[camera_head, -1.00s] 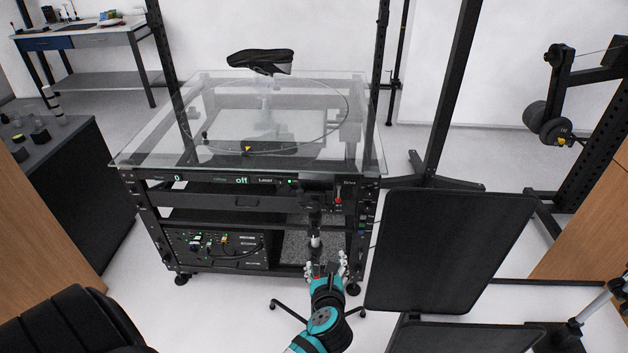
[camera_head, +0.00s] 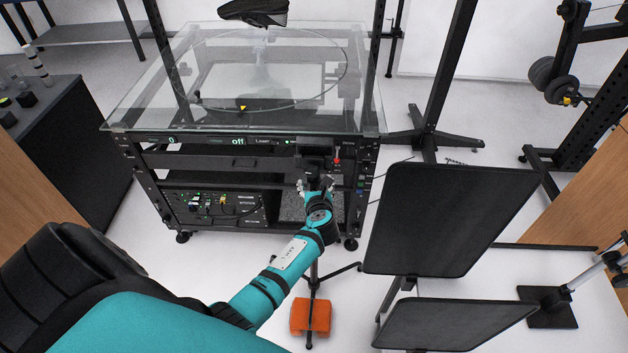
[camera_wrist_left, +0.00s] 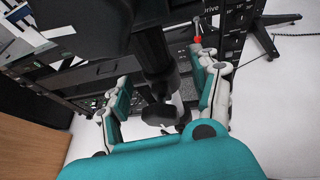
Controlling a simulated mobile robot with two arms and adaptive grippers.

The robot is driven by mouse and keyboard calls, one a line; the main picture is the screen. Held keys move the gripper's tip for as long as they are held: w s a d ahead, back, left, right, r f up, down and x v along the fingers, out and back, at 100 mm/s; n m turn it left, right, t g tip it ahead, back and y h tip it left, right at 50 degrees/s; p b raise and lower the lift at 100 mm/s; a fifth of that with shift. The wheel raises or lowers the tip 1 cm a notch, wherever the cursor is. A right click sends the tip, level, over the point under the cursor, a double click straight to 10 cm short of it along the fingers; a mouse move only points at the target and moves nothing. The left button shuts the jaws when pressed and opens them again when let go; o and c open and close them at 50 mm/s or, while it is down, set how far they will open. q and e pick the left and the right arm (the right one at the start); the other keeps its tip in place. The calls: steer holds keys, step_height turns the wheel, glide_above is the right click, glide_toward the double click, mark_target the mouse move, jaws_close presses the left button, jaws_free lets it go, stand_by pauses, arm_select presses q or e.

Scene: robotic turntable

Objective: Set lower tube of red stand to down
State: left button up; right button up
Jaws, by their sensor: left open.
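The stand (camera_head: 313,283) is a thin black pole on tripod legs in front of the turntable rack, with an orange-red block (camera_head: 311,316) at its foot. Its upper part is mostly hidden by my arm in the head view. In the left wrist view a black tube (camera_wrist_left: 153,55) with a dark collar and a knob-like part (camera_wrist_left: 167,114) runs between my fingers. My left gripper (camera_head: 315,188) is open at the stand's upper part, under a dark box-shaped head (camera_head: 316,160). In the wrist view its two fingers (camera_wrist_left: 164,92) flank the tube, with gaps visible.
The rack with a glass turntable top (camera_head: 255,105) stands just behind the gripper. A red-tipped lever (camera_head: 337,160) is close to its right. Two black panels (camera_head: 450,220) stand at the right. A dark cabinet (camera_head: 70,150) is at the left.

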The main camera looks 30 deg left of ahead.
arm_select(q)
steer(key=shift+x, duration=1.85)
steer(key=shift+s, duration=0.1)
steer(key=shift+c, duration=0.8)
jaws_close()
steer(key=shift+f+b, duration=0.1)
steer(key=shift+b, duration=0.2)
